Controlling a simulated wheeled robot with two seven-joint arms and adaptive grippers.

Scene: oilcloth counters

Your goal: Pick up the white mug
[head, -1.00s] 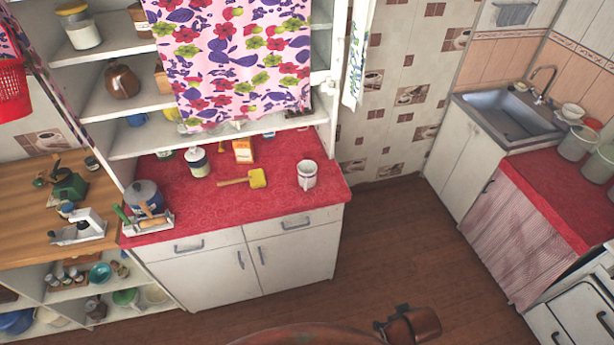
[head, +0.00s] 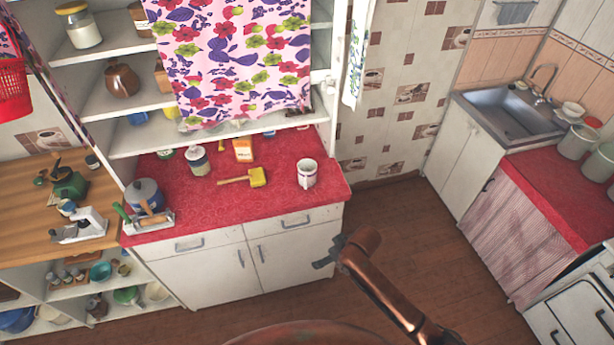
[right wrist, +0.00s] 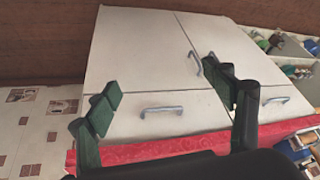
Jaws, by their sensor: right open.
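The white mug (head: 307,173) stands upright near the right end of the red counter (head: 225,205) in the head view. My right gripper (head: 325,256) is in front of the cabinet's right side, below and in front of the mug, and apart from it. In the right wrist view my right gripper (right wrist: 165,100) has its two fingers spread with nothing between them, facing the cabinet doors. The mug does not show in the right wrist view. My left gripper is not in view.
A yellow brush (head: 257,177), a jar (head: 198,160) and an orange-white box (head: 243,150) lie or stand left of the mug. A patterned curtain (head: 230,60) hangs above the counter's back. The brown floor (head: 385,215) to the right is open.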

